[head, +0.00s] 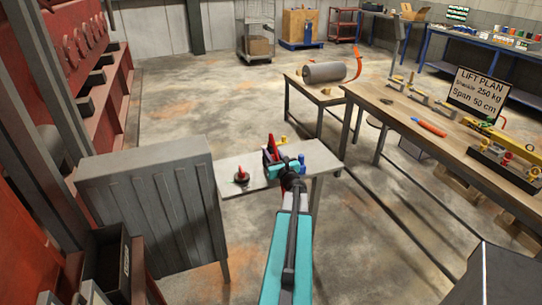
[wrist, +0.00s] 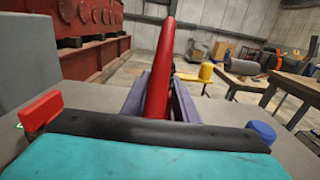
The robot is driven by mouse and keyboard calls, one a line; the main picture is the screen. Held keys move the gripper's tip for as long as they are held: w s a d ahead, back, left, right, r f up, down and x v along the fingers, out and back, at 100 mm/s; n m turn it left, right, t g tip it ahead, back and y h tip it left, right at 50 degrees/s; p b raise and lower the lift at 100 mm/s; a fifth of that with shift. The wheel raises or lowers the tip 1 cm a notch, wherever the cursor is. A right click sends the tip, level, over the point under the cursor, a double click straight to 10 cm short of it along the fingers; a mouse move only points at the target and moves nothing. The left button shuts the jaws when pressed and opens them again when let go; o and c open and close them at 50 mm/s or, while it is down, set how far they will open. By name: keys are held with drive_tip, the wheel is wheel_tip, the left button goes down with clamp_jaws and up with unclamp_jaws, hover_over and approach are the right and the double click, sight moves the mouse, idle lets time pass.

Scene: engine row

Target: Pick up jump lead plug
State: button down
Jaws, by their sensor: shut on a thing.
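The jump lead plug (wrist: 159,70) appears as a long red, upright piece between the two purple-grey fingers of my gripper (wrist: 160,100) in the wrist view. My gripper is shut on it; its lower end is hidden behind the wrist. In the head view the red plug (head: 272,146) shows at the far end of my arm, with my gripper (head: 275,157) around it, over a small grey table (head: 225,167). I cannot tell whether the plug touches the table.
A red-topped dark piece (head: 241,176) stands left on the small table. A blue piece (head: 302,159) and a yellow one (head: 284,140) are close to my gripper. A grey ribbed cabinet (head: 150,205) stands left, a wooden workbench (head: 440,140) right. Open floor lies beyond.

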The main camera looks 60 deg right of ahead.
wheel_tip(320, 180, up, 2)
drive_tip(key=shift+r+b, duration=0.25)
drive_tip(key=shift+b, duration=0.1)
drive_tip(key=shift+s+a+r, duration=0.2)
drive_tip(key=shift+s+a, duration=0.05)
drive_tip(key=r+p+v, duration=0.1)
drive_tip(key=v, duration=0.9)
drive_tip(key=shift+a+r, duration=0.15)
drive_tip(key=shift+a, duration=0.3)
drive_tip(key=shift+p, duration=0.55)
drive_tip(key=shift+p+v, duration=2.35)
drive_tip(key=shift+p, duration=2.45)
drive_tip(key=shift+w+a+r, duration=0.1)
drive_tip(key=shift+a+r, duration=0.05)
drive_tip(key=shift+a, duration=0.1)
